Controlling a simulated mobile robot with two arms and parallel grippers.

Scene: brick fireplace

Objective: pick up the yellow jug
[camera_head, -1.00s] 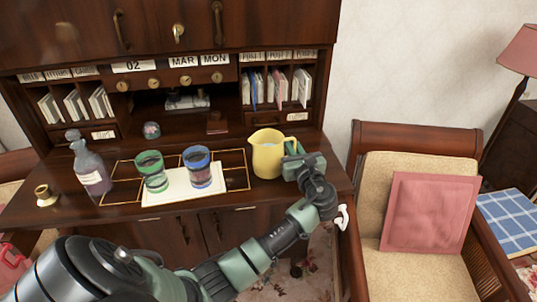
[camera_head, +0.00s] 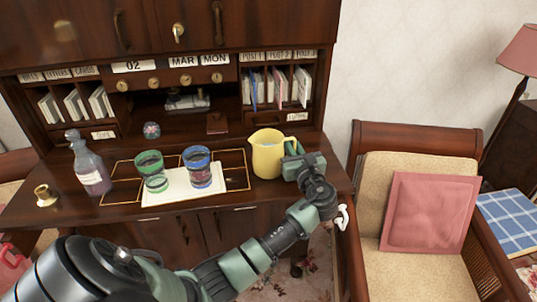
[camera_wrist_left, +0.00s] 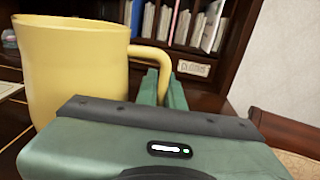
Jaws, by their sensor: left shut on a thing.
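The yellow jug (camera_head: 267,155) stands upright on the right part of the desk top, its handle turned to the right. It fills the left of the left wrist view (camera_wrist_left: 70,65). My left gripper (camera_head: 292,150) reaches in from the front right and is shut on the jug's handle. In the left wrist view the gripper's green fingers (camera_wrist_left: 163,90) meet at the handle, and their tips are partly hidden. The jug's base appears to rest on the desk. My right gripper is not in view.
A green glass (camera_head: 152,171) and a blue glass (camera_head: 198,167) stand left of the jug around a white paper. A bottle (camera_head: 89,165) and a brass cup (camera_head: 45,196) stand farther left. Letter slots (camera_head: 278,88) rise behind the jug. A chair (camera_head: 410,200) stands to the right.

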